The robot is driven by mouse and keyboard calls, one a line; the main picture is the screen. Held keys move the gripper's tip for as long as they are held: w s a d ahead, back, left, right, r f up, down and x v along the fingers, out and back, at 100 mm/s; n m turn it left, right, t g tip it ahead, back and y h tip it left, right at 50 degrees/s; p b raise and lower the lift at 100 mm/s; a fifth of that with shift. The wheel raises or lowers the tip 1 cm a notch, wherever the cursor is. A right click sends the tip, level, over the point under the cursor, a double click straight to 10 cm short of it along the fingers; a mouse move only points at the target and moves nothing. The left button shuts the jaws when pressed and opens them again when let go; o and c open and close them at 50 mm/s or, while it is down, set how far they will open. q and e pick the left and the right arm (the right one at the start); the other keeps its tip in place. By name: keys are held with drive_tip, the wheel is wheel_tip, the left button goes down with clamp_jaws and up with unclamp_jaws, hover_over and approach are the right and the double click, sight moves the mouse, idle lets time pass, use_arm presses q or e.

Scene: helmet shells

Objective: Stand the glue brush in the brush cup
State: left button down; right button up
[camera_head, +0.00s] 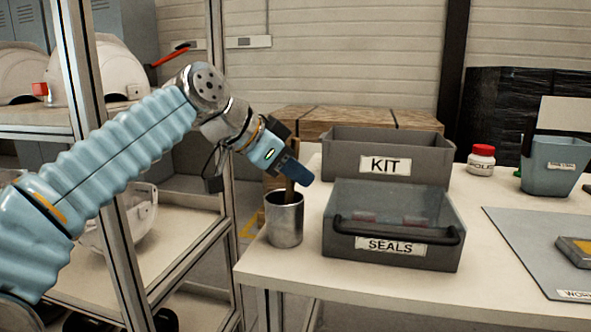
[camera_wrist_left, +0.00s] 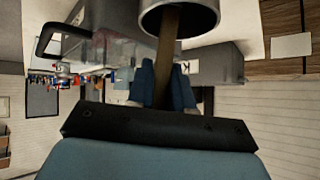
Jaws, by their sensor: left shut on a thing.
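The brush cup (camera_head: 284,226) is a grey metal cylinder near the left end of the table, and it stands upright. My left gripper (camera_head: 291,172) is right above the cup, pointing down and to the right, shut on the glue brush (camera_head: 289,191). Only a short brown piece of the brush shows between the fingers and the cup's mouth; its lower end is hidden inside the cup. In the left wrist view the brown handle (camera_wrist_left: 166,52) runs from between the blue fingers (camera_wrist_left: 163,88) into the cup's opening (camera_wrist_left: 180,20). Whether the brush touches the cup's bottom cannot be seen.
A grey SEALS box (camera_head: 395,258) with a clear lid and black handle stands close right of the cup. The KIT bin (camera_head: 440,160) is behind it. A white bottle (camera_head: 481,161), a blue-grey bin (camera_head: 549,166) and a grey mat (camera_head: 525,240) are farther right. Shelf posts stand left.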

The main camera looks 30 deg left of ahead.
use_arm(q)
drive_tip(key=shift+f+b, duration=0.55)
drive_tip(key=shift+f, duration=0.15)
drive_tip(key=c, duration=0.9)
unclamp_jaws()
drive_tip(key=shift+c, duration=0.2)
drive_tip(key=p+v, duration=0.2)
drive_tip(key=v, duration=1.1)
drive_tip(key=shift+s+a+r+p, duration=0.15)
drive_tip(key=shift+s+r+p, duration=0.1)
drive_tip(key=shift+r+p, duration=0.05)
